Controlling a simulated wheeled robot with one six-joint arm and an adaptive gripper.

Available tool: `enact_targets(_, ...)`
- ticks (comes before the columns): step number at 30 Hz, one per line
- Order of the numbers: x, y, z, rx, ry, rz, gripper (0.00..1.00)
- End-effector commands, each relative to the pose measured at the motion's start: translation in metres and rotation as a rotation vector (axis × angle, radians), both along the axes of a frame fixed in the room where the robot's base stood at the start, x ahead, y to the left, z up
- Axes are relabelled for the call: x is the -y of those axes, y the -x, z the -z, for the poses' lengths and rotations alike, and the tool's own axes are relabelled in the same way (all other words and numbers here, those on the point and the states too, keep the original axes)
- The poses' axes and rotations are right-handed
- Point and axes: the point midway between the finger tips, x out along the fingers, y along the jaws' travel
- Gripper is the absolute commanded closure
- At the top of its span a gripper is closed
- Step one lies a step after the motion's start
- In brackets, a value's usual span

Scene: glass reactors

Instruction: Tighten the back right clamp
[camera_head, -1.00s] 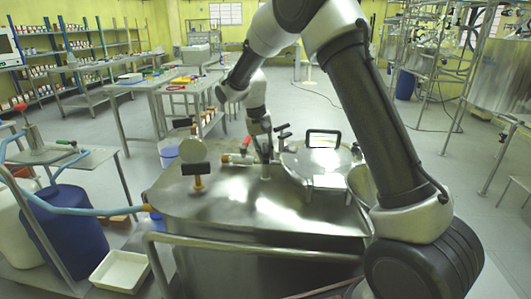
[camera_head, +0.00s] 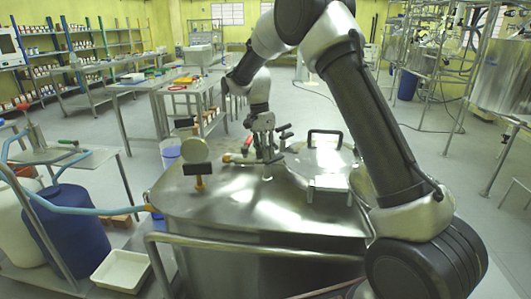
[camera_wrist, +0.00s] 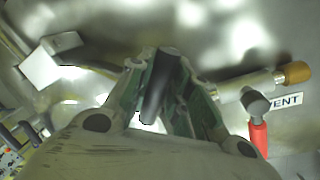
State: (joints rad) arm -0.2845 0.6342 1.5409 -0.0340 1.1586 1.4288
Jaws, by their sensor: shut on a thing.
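The steel vessel top (camera_head: 225,220) carries a round hatch lid (camera_head: 335,158) with a black bar handle (camera_head: 325,133). My gripper (camera_head: 268,153) reaches down at the left side of the lid. Black clamp handles (camera_head: 285,131) show just right of it. In the wrist view my gripper (camera_wrist: 172,88) has a dark clamp handle (camera_wrist: 157,98) between its two green-lined fingers and is shut on it. The fingers and wrist hide the clamp's lower part, and I cannot tell how tight it sits. A pale clamp or bracket (camera_head: 328,184) is at the lid's near edge.
A valve with a red handle (camera_wrist: 258,138) and brass end stands beside the fingers, near a VENT label (camera_wrist: 287,103).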

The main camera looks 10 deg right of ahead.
Motion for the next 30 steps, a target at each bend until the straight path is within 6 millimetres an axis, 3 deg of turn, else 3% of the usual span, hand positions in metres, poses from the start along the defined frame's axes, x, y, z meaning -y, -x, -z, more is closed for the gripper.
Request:
enact_targets(15, 0.0012, -0.0004, 0.0003, -0.008, 0.005, 0.380, 1.00)
enact_targets(30, 0.0005, -0.0005, 0.0010, -0.011, 0.005, 0.478, 1.00)
